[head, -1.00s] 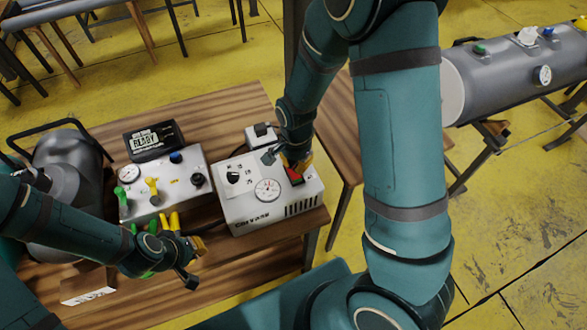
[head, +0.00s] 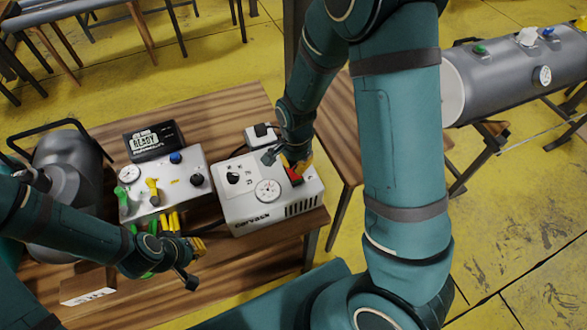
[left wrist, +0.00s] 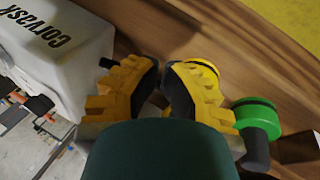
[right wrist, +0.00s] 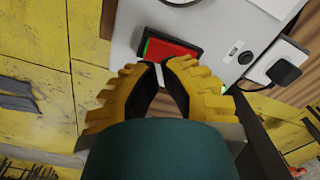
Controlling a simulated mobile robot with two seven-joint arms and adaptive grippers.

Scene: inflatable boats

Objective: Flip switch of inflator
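The inflator (head: 247,205) is a white box marked "Corvask" with a dial gauge (head: 268,190), a black knob (head: 233,178) and a red switch (head: 294,178) at its right side. My right gripper (head: 296,172) is at the switch, fingertips down. In the right wrist view, the right gripper's fingertips (right wrist: 161,66) are close together at the edge of the red switch (right wrist: 172,50), holding nothing; contact is unclear. A small green light shows at one end of it. My left gripper (head: 198,248) is left of the inflator; in the left wrist view its fingertips (left wrist: 161,66) nearly meet, empty.
A grey-white valve panel (head: 162,190) with green and yellow handles stands left of the inflator. A black "READY" display (head: 153,141) is behind it, and a grey tank (head: 75,165) stands further left. A small white box (head: 263,135) lies behind the inflator on the wooden table (head: 232,108).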

